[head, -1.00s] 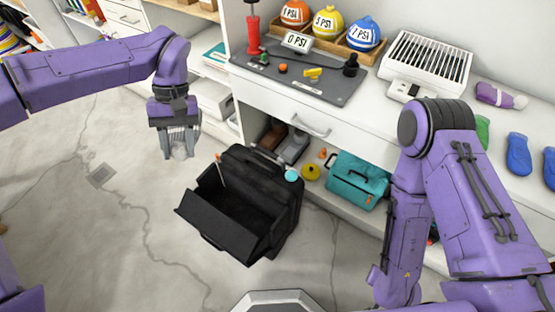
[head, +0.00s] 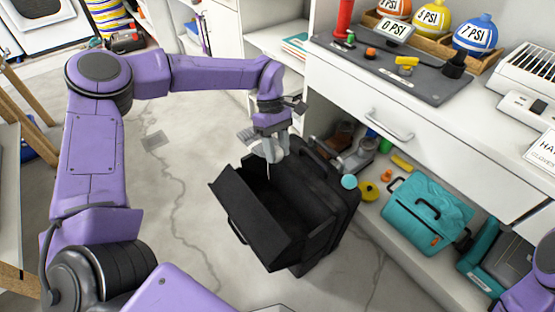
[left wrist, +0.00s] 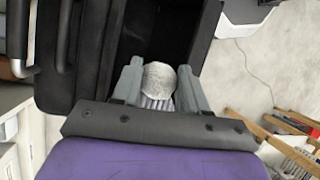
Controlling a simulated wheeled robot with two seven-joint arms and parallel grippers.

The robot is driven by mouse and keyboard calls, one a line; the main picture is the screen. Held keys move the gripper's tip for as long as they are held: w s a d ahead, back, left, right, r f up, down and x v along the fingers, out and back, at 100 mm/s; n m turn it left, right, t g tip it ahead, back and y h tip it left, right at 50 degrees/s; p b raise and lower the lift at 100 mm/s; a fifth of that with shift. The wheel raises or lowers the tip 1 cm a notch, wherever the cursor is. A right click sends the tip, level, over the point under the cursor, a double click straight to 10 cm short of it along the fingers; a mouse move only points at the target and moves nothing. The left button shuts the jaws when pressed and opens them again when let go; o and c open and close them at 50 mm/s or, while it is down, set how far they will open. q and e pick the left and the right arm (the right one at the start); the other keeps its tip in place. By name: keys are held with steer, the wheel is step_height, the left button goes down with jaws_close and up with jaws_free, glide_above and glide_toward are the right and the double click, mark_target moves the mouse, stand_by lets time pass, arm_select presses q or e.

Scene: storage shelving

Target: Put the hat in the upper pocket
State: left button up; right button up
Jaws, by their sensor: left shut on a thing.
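The hat, whitish and ribbed, is in my left gripper (head: 272,152). It shows in the left wrist view (left wrist: 158,80) between the two grey fingers (left wrist: 158,92), which are shut on it. In the head view the gripper partly covers it. The black case (head: 330,165) stands on the floor with its front flap (head: 245,215) folded out, leaving an open pocket (head: 300,210). My left gripper is over the back left edge of this opening, pointing down. I cannot tell whether the hat is inside the rim. My right gripper is out of view.
White drawers and a counter (head: 350,85) stand close behind the case. A teal bag (head: 425,215), a yellow disc (head: 368,191) and other items lie on the low shelf to the right. Floor (head: 190,200) left of the case is clear.

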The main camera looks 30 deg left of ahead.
arm_select(q)
step_height(320, 180, down, 10)
steer(key=b, duration=0.8)
steer(key=shift+b, duration=0.35)
steer(key=o, duration=1.2)
steer(key=shift+c, duration=0.2)
step_height(320, 180, up, 14)
steer(key=p, duration=1.4)
steer(key=shift+r, duration=0.1)
